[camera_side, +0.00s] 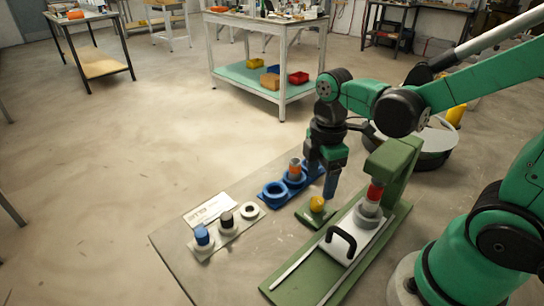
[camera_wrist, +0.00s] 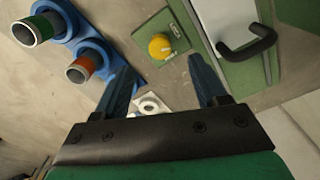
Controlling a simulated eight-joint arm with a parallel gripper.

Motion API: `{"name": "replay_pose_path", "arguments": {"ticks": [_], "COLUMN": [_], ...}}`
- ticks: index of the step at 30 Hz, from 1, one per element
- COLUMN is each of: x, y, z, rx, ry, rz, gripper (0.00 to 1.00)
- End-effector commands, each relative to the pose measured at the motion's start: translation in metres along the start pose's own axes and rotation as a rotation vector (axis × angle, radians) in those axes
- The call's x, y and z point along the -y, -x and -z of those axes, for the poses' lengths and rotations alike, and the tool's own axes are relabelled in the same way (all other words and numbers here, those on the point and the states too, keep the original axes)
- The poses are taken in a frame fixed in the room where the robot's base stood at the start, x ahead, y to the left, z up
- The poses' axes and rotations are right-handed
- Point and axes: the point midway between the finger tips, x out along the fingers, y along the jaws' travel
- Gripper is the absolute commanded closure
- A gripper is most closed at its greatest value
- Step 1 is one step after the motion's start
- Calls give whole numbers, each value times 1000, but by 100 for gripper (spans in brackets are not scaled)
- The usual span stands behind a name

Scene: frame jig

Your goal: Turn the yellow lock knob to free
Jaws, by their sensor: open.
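The yellow lock knob (camera_side: 317,203) sits on a small green plate (camera_side: 309,217) beside the green jig. In the wrist view the yellow knob (camera_wrist: 160,46) shows past the fingertips, with white marks on the plate beside it. My gripper (camera_wrist: 165,75) is open and empty, its two dark blue fingers spread apart. In the side view my gripper (camera_side: 325,182) hangs pointing down close above the knob, apart from it. The knob's exact pointing direction is too small to read.
The green jig (camera_side: 283,288) has a sliding plate with a black handle (camera_side: 341,242) and an upright green block (camera_side: 396,155) over a red-topped part (camera_side: 374,193). A blue holder (camera_side: 273,193) and a pale holder (camera_side: 227,233) with several cylinders stand left.

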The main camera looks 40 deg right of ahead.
Motion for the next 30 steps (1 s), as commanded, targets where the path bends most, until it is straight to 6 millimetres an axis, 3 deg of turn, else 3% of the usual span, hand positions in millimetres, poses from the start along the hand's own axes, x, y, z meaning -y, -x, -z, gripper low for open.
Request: {"name": "replay_pose_path", "arguments": {"ticks": [2,10,15,20,30], "x": [0,-1,-1,-2,-2], "y": [0,0,0,-8,-43], "z": [0,0,0,1,1], "rx": [0,0,0,0,0], "ry": [-94,-744,-984,-1024,-1021], "rz": [0,0,0,0,0], "gripper": [35,35,35,35,35]}}
